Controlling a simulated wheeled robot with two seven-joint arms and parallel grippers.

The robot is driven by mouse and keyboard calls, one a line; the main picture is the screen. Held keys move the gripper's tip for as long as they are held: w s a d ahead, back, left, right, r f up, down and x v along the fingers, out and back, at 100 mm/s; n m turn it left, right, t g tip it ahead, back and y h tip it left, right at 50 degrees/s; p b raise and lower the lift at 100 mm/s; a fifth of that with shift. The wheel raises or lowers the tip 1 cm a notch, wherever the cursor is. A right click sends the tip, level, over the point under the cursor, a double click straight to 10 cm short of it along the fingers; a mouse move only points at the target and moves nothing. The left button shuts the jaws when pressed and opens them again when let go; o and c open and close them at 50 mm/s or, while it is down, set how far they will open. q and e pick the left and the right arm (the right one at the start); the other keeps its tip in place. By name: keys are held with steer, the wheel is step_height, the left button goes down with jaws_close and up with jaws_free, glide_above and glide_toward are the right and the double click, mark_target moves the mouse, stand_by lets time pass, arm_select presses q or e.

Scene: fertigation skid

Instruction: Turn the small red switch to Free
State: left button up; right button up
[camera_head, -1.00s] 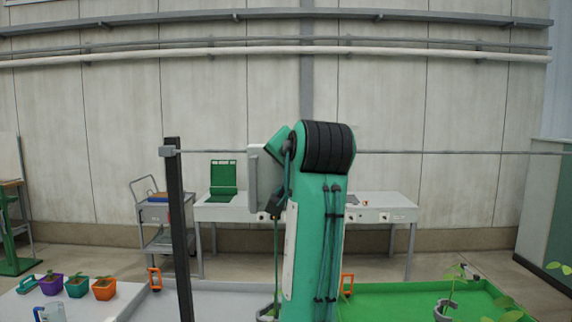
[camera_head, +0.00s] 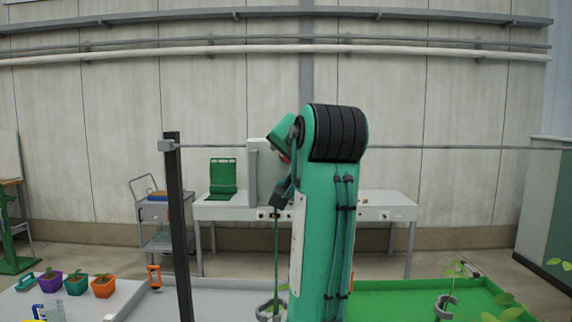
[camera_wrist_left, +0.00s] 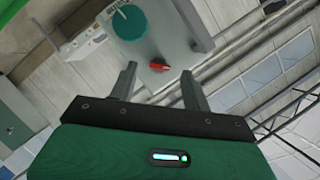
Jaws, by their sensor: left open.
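The small red switch (camera_wrist_left: 158,66) is on the face of a light grey box (camera_wrist_left: 160,32) in the left wrist view. A larger round green knob (camera_wrist_left: 128,22) is on the same face. My left gripper (camera_head: 282,192) is open, and its two fingertips show on either side of the red switch in the wrist view. I cannot tell whether they touch it. In the head view the grey box (camera_head: 261,172) is seen partly behind my left arm. The switch's markings are not readable. My right gripper does not show.
A dark upright post (camera_head: 178,220) stands left of the box, with a thin horizontal rail (camera_head: 450,148) across. Plant pots (camera_head: 103,286) sit at lower left and a green tray (camera_head: 400,300) at lower right. A white table (camera_head: 225,210) is behind.

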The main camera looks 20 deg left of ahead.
arm_select(q)
steer(key=p+v, duration=0.7)
steer(key=v, duration=0.3)
steer(key=shift+s+d, duration=0.15)
steer(key=shift+s, duration=0.05)
steer(key=shift+r, duration=0.1)
